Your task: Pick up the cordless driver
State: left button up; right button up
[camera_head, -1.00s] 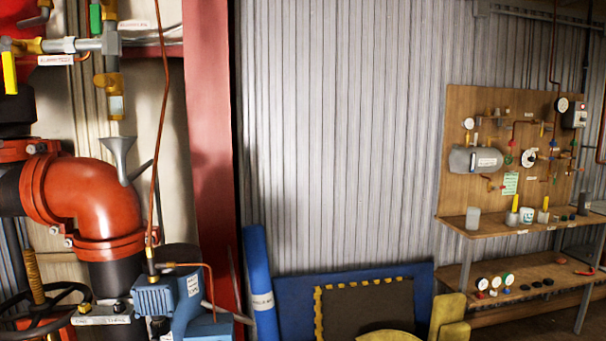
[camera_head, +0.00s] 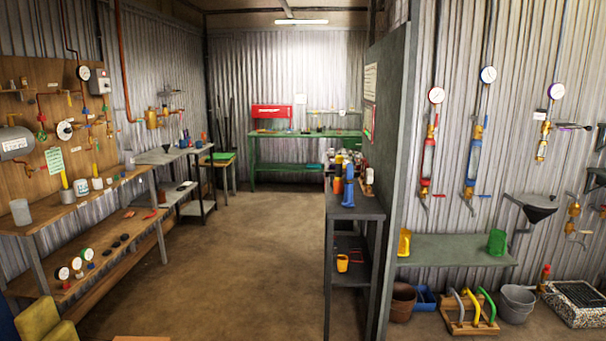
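I cannot pick out the cordless driver with certainty. A blue upright object (camera_head: 348,186) stands on the top of a dark shelf unit (camera_head: 352,212) right of centre, with orange and dark items close around it; it is too small to tell what it is. Small items also lie on the green workbench (camera_head: 310,134) at the back, too small to name. Neither of my grippers is in view.
Open brown floor (camera_head: 250,235) runs down the middle to the back. A wooden bench (camera_head: 100,205) lines the left. A grey partition (camera_head: 398,130) stands behind the dark shelf unit. Buckets (camera_head: 515,303) and a handled rack (camera_head: 470,318) sit on the floor at right.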

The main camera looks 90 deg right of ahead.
aim_at(339, 158)
jog(key=z, duration=3)
jog(key=i+j+u, duration=0.1)
jog(key=i+j, duration=0.15)
jog(key=i, duration=0.3)
jog(key=i+j+u, duration=0.1)
jog(key=i+j, duration=0.15)
jog(key=i, duration=0.3)
jog(key=i+j+u, duration=0.1)
jog(key=i, duration=0.45)
jog(key=j, duration=0.1)
